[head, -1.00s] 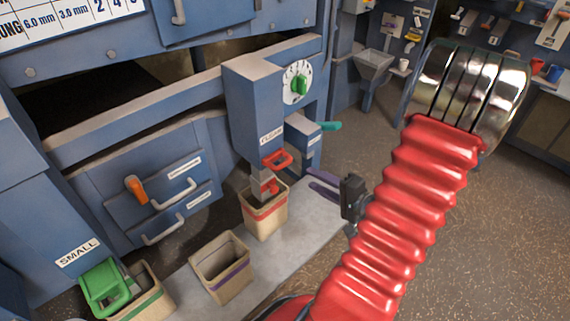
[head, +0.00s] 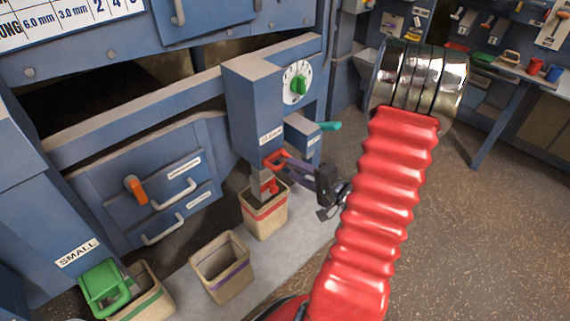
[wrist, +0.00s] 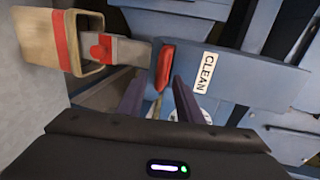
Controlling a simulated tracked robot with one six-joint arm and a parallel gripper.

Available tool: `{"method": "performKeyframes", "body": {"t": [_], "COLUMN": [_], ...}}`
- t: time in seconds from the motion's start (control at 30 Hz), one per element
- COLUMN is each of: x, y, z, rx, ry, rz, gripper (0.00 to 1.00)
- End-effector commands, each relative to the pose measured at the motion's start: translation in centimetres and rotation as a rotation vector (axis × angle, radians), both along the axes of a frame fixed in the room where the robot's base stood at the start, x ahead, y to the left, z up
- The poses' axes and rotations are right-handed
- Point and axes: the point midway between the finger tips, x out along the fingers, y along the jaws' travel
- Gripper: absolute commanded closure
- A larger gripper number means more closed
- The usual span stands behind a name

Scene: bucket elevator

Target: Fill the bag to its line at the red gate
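The red gate handle (head: 276,158) sticks out below the CLEAN label on the blue housing. A red piece (head: 268,183) shows on the metal spout beneath it. The tan bag with a red line (head: 265,215) stands upright under this spout; its fill level is hidden. My gripper (head: 286,167) is at the red handle. In the wrist view its two purple fingers (wrist: 157,95) are apart, with the red handle (wrist: 165,68) ahead between them; I cannot tell whether they touch it. The bag (wrist: 38,38) shows at upper left there.
A tan bag with a purple line (head: 222,268) and one with a green line (head: 148,292) stand to the left. A green gate handle (head: 104,287) is at the SMALL outlet. A dial with a green knob (head: 299,86) and a teal handle (head: 330,126) are close by. Open floor lies right.

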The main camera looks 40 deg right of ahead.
Motion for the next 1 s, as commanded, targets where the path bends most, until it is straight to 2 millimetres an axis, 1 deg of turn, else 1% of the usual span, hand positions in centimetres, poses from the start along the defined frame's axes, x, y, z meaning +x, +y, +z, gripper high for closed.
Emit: {"method": "performKeyframes", "body": {"t": [0.03,0.3,0.43,0.6,0.83,1.0], "x": [0.7,3.8,4.9,5.4,5.4,5.3], "y": [0.1,0.2,0.2,0.2,0.1,0.2], "z": [-0.2,-0.8,-1.1,-1.2,-1.2,-1.2], "rx": [0.001,0.0,0.0,0.0,0.0,0.0], "ry": [0.0,-0.001,0.0,0.0,0.0,0.0], "rz": [0.003,0.003,0.002,0.001,0.0,0.0], "gripper": [0.67,0.67,0.67,0.67,0.68,0.8]}}
